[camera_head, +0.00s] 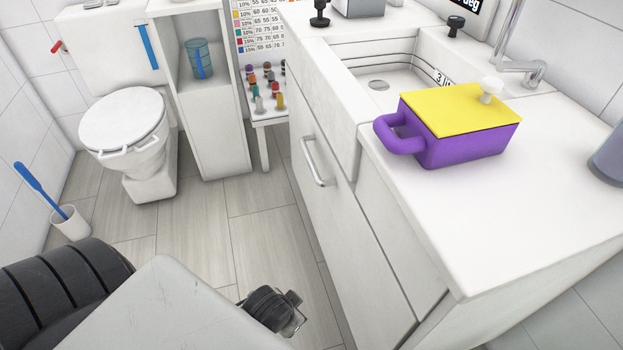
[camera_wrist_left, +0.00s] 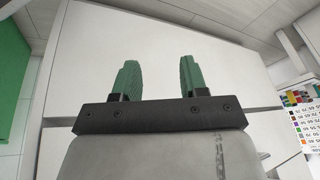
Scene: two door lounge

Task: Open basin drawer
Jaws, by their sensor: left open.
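The basin (camera_head: 395,80) is set in a white counter. Below it, the white drawer front (camera_head: 335,215) carries a silver bar handle (camera_head: 312,160). The drawer front looks flush with the cabinet, with no gap showing. My left gripper (camera_wrist_left: 157,66) shows in the left wrist view, its two green fingers apart with nothing between them. White flat panels with a seam stand beyond the fingers; I cannot tell which panels they are. In the head view my left arm comes in at the lower left, but its green fingers are not visible there. My right gripper is not in view.
A purple pot (camera_head: 460,145) with a yellow lid stands on the counter (camera_head: 500,210). A toilet (camera_head: 125,125), a toilet brush (camera_head: 68,218) and a small rack of coloured bottles (camera_head: 265,90) are at the left and back. The floor (camera_head: 245,215) before the cabinet is clear.

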